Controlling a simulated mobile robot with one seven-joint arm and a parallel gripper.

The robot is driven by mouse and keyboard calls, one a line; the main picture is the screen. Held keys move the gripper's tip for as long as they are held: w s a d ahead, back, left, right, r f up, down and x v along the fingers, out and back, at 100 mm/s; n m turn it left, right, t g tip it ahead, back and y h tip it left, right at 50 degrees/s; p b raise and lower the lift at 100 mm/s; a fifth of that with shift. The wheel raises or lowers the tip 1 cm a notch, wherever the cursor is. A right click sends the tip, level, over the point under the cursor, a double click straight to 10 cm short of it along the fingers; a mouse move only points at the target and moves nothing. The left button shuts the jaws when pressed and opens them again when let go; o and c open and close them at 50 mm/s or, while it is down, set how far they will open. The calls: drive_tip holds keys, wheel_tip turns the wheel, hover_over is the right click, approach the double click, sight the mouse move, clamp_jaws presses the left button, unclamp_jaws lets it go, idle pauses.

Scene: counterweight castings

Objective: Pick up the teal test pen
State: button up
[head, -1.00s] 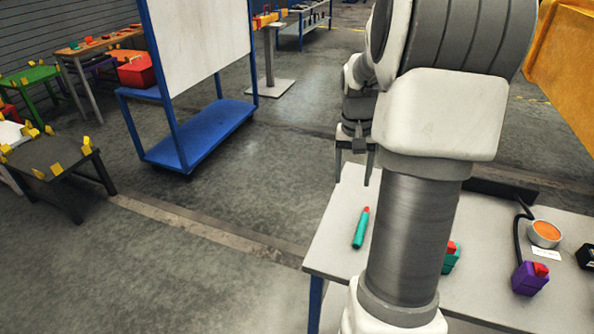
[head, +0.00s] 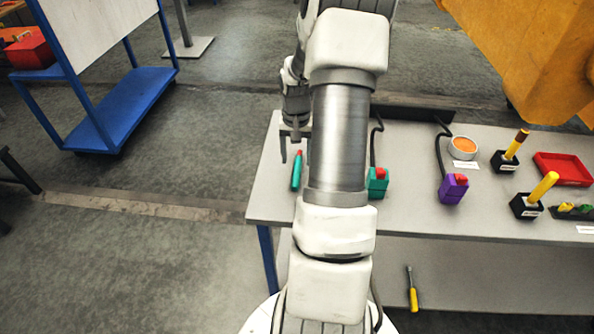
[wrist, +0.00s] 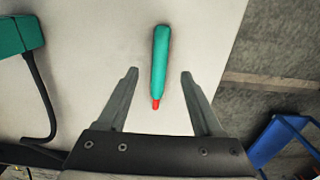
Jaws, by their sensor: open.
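The teal test pen (head: 296,172) has a red tip and lies on the left end of the grey table (head: 262,192) in the head view. In the wrist view the pen (wrist: 160,62) lies with its red tip toward my gripper (wrist: 158,84). My gripper is open and empty. Its two fingers stand on either side of the pen's tip end, apart from it. In the head view my gripper (head: 291,148) is by the pen's far end; my arm hides part of the table to its right.
A teal block with a red top (head: 377,182) and a purple one (head: 453,188) stand on the table. Further right are an orange-topped tin (head: 463,148), yellow-handled tools in black holders and a red tray (head: 562,169). A screwdriver (head: 412,290) lies below. A blue cart (head: 125,108) stands left.

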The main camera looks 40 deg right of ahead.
drive_tip(key=shift+f, duration=2.65)
clamp_jaws()
